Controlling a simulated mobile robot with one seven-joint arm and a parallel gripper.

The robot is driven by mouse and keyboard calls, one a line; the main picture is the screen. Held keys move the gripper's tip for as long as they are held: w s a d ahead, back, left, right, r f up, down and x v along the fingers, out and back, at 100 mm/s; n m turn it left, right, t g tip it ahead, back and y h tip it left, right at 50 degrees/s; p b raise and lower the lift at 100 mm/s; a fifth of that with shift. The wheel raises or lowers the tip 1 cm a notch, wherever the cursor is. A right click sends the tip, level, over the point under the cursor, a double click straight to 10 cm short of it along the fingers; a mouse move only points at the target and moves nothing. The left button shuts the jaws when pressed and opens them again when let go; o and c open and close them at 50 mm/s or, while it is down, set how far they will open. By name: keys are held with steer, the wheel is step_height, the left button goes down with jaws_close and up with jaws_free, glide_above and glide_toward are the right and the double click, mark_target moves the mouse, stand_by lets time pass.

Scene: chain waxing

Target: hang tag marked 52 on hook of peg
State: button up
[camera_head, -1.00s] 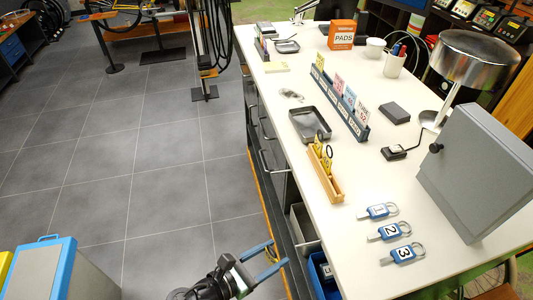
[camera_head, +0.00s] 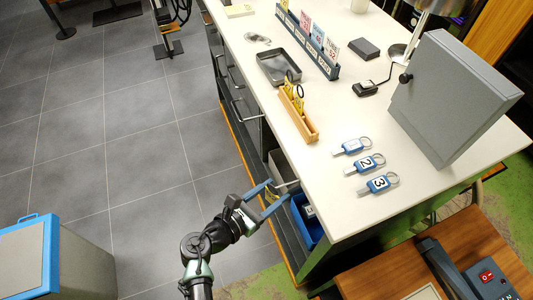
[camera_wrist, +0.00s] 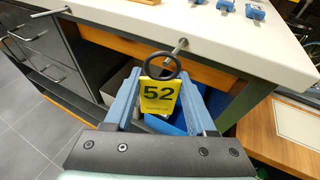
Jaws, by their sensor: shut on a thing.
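The yellow tag marked 52 (camera_wrist: 158,96), with a black ring (camera_wrist: 163,67) on top, is upright between the blue fingers of my gripper (camera_wrist: 160,90). In the head view my gripper (camera_head: 273,195) is beside the bench's left edge, below the top, shut on the tag. A thin metal peg (camera_wrist: 180,46) sticks out from under the bench edge, and it also shows in the head view (camera_head: 289,184). In the wrist view its tip appears just above and right of the ring. I cannot tell whether they touch; the ring does not appear threaded on it.
A wooden holder (camera_head: 304,127) with yellow tags, blue key tags 1, 2 and 3 (camera_head: 379,184), a grey tray (camera_head: 279,77) and a grey cabinet (camera_head: 450,95) stand on the bench (camera_head: 345,215). A blue bin (camera_head: 306,222) is beneath. Drawer handles (camera_head: 237,107) project at left.

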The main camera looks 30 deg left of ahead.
steer(key=shift+w+d+f+b, duration=0.1)
steer(key=shift+w+d+b, duration=0.2)
steer(key=shift+w+d, duration=0.6)
steer(key=shift+w+d+f, duration=0.35)
steer(key=shift+w, duration=0.3)
steer(key=shift+f, duration=0.1)
steer(key=o, duration=0.9)
steer(key=o, duration=0.6)
steer(key=shift+c, duration=0.2)
stand_by(0.4)
